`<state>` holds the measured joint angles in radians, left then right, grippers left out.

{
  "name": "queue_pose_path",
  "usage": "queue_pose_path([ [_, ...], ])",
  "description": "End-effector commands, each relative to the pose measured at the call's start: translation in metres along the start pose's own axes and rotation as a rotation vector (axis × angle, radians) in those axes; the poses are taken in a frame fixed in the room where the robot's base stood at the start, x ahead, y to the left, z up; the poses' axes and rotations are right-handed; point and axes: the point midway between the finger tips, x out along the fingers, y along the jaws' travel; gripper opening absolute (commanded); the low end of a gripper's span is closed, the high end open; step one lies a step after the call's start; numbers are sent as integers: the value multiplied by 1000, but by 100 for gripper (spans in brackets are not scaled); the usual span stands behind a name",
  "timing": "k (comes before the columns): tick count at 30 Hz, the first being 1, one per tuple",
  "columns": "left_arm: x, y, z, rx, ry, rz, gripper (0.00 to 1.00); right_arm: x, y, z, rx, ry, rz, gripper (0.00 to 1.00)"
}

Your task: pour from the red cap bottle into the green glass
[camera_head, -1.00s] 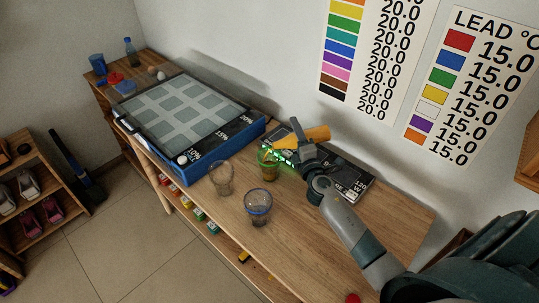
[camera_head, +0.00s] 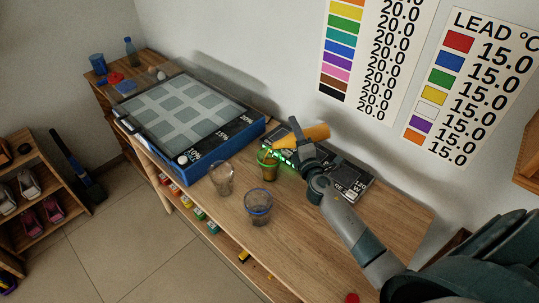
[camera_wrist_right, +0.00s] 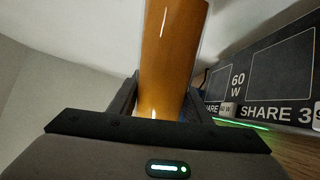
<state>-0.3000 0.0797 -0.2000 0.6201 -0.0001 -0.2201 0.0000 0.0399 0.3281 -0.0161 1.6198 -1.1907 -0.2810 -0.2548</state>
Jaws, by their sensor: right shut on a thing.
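An amber bottle (camera_head: 314,132) is held tilted, close to level, above the table. Its left end is just above the green glass (camera_head: 268,175). My right gripper (camera_head: 302,143) is shut around the bottle; the right wrist view shows its amber body (camera_wrist_right: 172,60) between the fingers. No red cap shows on the bottle. The green glass has a bright green rim and stands upright, with a brownish tint low inside; I cannot tell whether that is liquid. My left gripper is not in view.
A clear glass (camera_head: 222,180) and a blue-rimmed glass (camera_head: 257,208) stand near the green one. A dark panel (camera_head: 350,178) lies behind my right gripper. A large blue-edged tray (camera_head: 228,143) fills the table's left part. A small red thing (camera_head: 352,298) is at the bottom edge.

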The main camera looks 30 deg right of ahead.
Motion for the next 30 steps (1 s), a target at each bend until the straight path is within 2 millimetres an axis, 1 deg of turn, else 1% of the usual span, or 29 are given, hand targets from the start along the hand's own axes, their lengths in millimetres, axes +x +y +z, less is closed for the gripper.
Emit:
queue_pose_path([
  [30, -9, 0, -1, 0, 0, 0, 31, 1, 9, -1, -78, 5, 2, 4],
])
